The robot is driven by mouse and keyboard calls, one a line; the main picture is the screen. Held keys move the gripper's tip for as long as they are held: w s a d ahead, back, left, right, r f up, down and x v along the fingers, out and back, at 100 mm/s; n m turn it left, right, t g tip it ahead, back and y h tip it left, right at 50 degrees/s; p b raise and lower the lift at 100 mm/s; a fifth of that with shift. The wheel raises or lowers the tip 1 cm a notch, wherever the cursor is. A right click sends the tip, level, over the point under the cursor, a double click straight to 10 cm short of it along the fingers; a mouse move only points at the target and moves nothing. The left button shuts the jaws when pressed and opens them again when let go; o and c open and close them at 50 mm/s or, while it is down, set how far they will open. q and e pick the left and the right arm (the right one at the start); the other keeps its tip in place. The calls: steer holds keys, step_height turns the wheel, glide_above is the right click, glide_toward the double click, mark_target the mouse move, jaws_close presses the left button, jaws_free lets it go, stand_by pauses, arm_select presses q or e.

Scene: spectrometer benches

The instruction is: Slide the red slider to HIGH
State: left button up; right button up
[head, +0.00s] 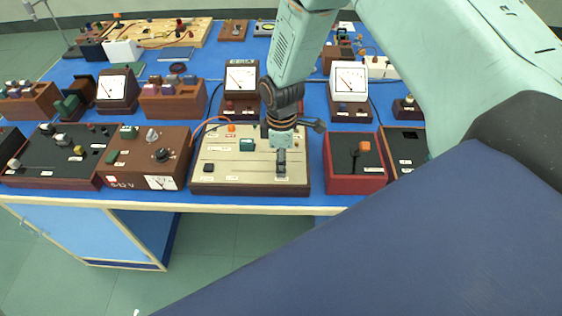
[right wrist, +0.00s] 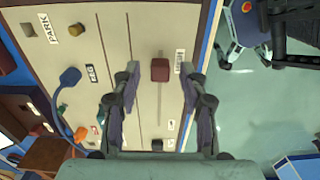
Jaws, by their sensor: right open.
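The red slider (right wrist: 160,70) shows in the right wrist view as a dark red block on a straight slot in a beige panel. It sits near the slot's upper end in that picture. In the head view the beige panel (head: 226,170) stands at the table's front edge, and my gripper hides the slider there. My right gripper (head: 281,162) points down over the panel's right part. In the wrist view its open fingers (right wrist: 159,80) lie on either side of the slider, with gaps visible. My left gripper is not in view.
A red box with an orange-topped lever (head: 364,147) stands close to the right of the panel. A brown box with a dial (head: 160,155) stands close to its left. White-faced meters (head: 241,78) stand behind. The floor is clear in front of the table.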

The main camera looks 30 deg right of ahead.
step_height(320, 180, up, 11)
stand_by(0.3)
stand_by(0.4)
steer(key=s+a+f+m, duration=0.3)
steer(key=s+f+m, duration=0.3)
steer(key=s+f, duration=0.8)
steer(key=s+f+m, duration=0.3)
steer(key=s+m, duration=0.3)
steer(key=s, duration=1)
step_height(320, 180, down, 15)
steer(key=b, duration=1.4)
steer(key=shift+a+r, duration=0.2)
steer(key=shift+a, duration=0.2)
